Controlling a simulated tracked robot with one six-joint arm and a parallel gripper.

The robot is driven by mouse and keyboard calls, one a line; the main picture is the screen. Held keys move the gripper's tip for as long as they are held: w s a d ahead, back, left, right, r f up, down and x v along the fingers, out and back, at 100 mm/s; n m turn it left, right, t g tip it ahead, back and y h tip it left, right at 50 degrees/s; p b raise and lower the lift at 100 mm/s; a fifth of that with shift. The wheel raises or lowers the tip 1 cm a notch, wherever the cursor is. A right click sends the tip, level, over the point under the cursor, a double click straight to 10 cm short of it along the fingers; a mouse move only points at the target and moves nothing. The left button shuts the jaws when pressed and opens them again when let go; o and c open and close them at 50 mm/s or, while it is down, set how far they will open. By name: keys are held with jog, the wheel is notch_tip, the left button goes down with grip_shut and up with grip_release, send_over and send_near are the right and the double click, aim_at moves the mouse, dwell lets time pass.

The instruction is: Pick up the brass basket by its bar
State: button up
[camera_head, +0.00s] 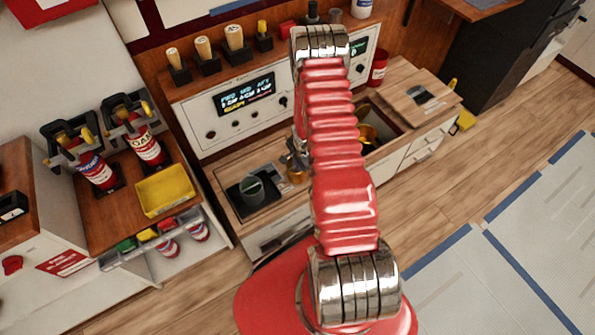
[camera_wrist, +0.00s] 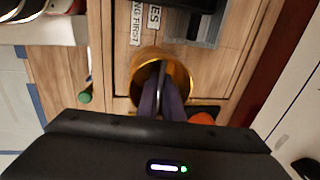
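The brass basket shows in the wrist view as a round, gold-coloured rim (camera_wrist: 181,68) set against a wooden surface. My gripper's (camera_wrist: 160,92) two dark purplish fingers reach over the rim's near side into the basket's mouth. A thin bar-like strip lies in line with the fingers, close between them. I cannot tell whether they touch or clamp it. In the head view my arm hides the fingertips.
A wooden panel with a grey label (camera_head: 421,94) lies right of the opening. A yellow tray (camera_head: 165,190) and red bottles stand farther left. A lit display panel (camera_head: 245,95) rises behind.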

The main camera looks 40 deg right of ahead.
grip_shut()
jog(key=shift+r, duration=0.2)
jog(key=shift+r, duration=4.85)
